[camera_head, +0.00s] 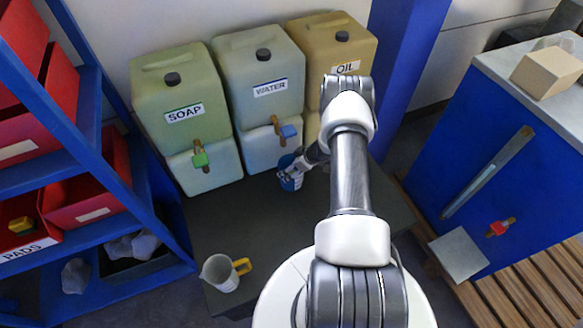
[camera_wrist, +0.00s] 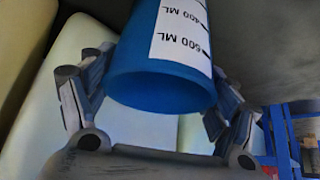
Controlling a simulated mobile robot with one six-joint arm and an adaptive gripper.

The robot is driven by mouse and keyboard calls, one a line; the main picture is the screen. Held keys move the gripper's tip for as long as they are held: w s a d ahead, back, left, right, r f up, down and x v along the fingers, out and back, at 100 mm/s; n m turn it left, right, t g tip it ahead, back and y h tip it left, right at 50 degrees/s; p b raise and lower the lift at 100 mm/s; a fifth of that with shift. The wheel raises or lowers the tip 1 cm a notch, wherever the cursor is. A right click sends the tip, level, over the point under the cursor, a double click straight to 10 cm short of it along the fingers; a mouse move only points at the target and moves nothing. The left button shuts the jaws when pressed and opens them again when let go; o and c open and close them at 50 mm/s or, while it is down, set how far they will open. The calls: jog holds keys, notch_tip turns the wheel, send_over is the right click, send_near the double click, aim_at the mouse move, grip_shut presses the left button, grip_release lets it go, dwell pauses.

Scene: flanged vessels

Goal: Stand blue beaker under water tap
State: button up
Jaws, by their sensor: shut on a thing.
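The blue beaker (camera_head: 290,183) is at the far side of the dark table, in front of the WATER container (camera_head: 261,85). The water tap (camera_head: 288,131), with a blue handle, sits above the beaker in the head picture. My gripper (camera_head: 293,170) is shut on the beaker from the right side, and my arm hides part of it. In the wrist view the beaker (camera_wrist: 180,45) fills the space between the fingers, with a white scale on its wall. I cannot tell whether its base touches the table.
The SOAP container (camera_head: 184,112) with a green tap stands left, the OIL container (camera_head: 345,67) right, partly behind my arm. A white jug with a yellow handle (camera_head: 222,273) stands at the table's front left. A blue shelf with red bins (camera_head: 88,193) borders the left. The table's middle (camera_head: 235,225) is clear.

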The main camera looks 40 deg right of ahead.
jog(key=o, duration=1.5)
jog(key=shift+f, duration=0.15)
jog(key=shift+o, duration=0.2)
jog(key=p+v, duration=0.4)
jog(key=v, duration=0.8)
jog(key=shift+r, duration=0.2)
jog(key=shift+s, duration=0.1)
